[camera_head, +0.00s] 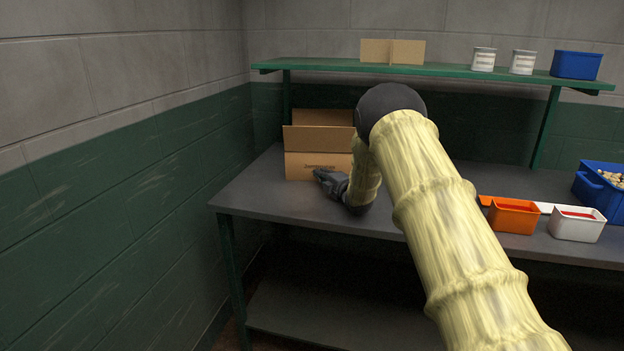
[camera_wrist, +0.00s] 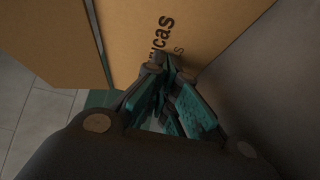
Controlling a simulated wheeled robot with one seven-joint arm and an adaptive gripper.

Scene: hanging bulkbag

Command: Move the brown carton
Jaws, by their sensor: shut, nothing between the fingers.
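The brown carton (camera_head: 306,165) stands upright on the left end of the bench with its flaps raised, and my arm hides its right side. Its front, with dark printed lettering, fills much of the wrist view (camera_wrist: 215,30). My gripper (camera_head: 320,173) is in front of the carton's printed face, low and near the bench top. In the wrist view my gripper (camera_wrist: 166,65) is shut, with the fingertips together and nothing between them. The tips are at or very close to the carton's face; I cannot tell whether they touch.
The grey bench (camera_head: 265,205) has bare top left of and before the carton. An orange bin (camera_head: 513,217), a white bin (camera_head: 577,226) and a blue bin (camera_head: 600,190) stand at right. A green shelf (camera_head: 450,70) above holds cardboard dividers (camera_head: 392,51), two cans and another blue bin.

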